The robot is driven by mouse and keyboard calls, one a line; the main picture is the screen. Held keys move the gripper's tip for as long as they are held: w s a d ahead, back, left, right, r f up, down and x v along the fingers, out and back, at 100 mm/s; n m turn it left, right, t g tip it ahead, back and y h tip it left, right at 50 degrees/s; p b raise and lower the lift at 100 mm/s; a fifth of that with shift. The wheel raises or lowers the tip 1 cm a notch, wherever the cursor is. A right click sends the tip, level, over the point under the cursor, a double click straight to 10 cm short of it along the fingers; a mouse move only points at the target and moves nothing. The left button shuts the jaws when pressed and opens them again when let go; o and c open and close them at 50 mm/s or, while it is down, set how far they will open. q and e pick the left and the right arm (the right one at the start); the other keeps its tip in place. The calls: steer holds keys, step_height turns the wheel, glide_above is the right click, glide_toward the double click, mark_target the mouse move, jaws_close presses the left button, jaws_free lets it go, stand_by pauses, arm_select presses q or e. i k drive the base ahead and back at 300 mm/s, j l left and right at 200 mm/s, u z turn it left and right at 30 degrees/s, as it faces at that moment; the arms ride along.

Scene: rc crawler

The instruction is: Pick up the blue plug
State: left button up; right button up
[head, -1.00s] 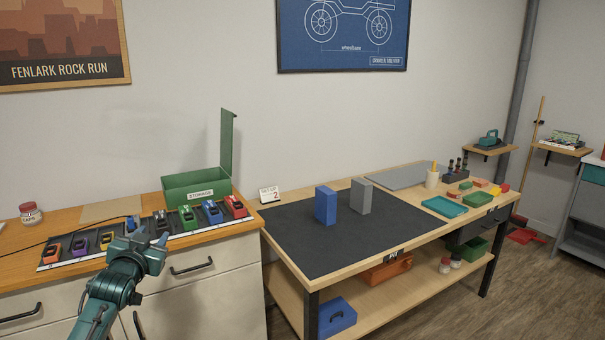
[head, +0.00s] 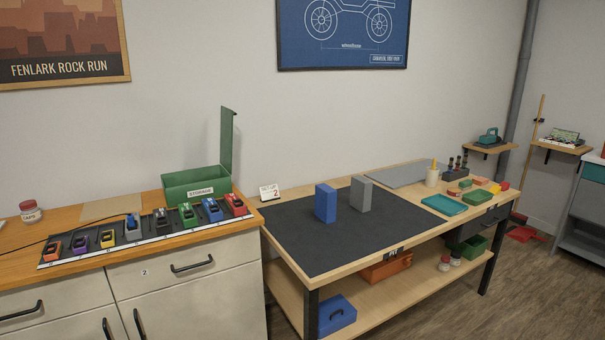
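What looks like the blue plug (head: 131,219) is a small blue piece at the top of a slot in the dark row strip (head: 147,240) on the left wooden counter. A thin black cable runs left from near it. A light grey item (head: 133,235) sits just in front of it. I cannot tell whether the plug is inserted in it or only touching. Neither of my grippers is in view.
Several coloured car-like items, such as the orange one (head: 53,247) and the red one (head: 236,204), fill the strip. The open green storage box (head: 196,187) stands behind. A dark mat (head: 335,245) with a blue block (head: 325,203) and grey block (head: 361,194) lies right.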

mark_target(130, 221)
steer(key=u, duration=0.35)
steer(key=i+j+u, duration=0.2)
steer(key=j+u, duration=0.15)
steer(key=i+j+u, duration=0.2)
steer(key=u, duration=0.15)
steer(key=i+j+u, duration=0.45)
steer(key=i+j, duration=0.3)
steer(key=i, duration=0.2)
steer(key=z, duration=1.25)
